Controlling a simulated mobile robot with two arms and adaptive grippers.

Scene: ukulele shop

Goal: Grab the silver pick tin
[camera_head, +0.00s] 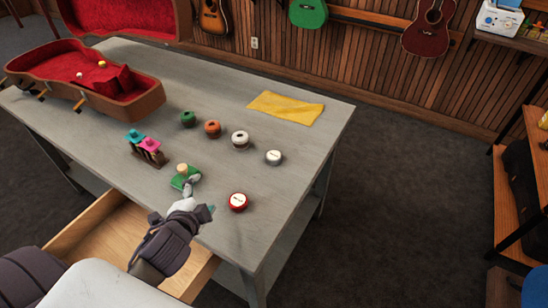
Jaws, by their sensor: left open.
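The silver pick tin (273,157) is a small round tin with a pale label on top. It sits on the grey workbench near its right edge, with clear bench around it. A similar red tin (238,202) with a white top is nearer to me. My left gripper (202,197) is open with nothing visible between its fingers. It is low over the near part of the bench, left of the red tin and well short of the silver tin. One finger overlaps a green piece with a wooden knob (183,172); I cannot tell whether they touch.
Several small round spools, including an orange one (212,129), stand mid-bench. A yellow cloth (286,107) lies behind the silver tin. A rack (149,153) with coloured pieces and an open red-lined case (135,101) are left. An open drawer (95,238) juts out in front.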

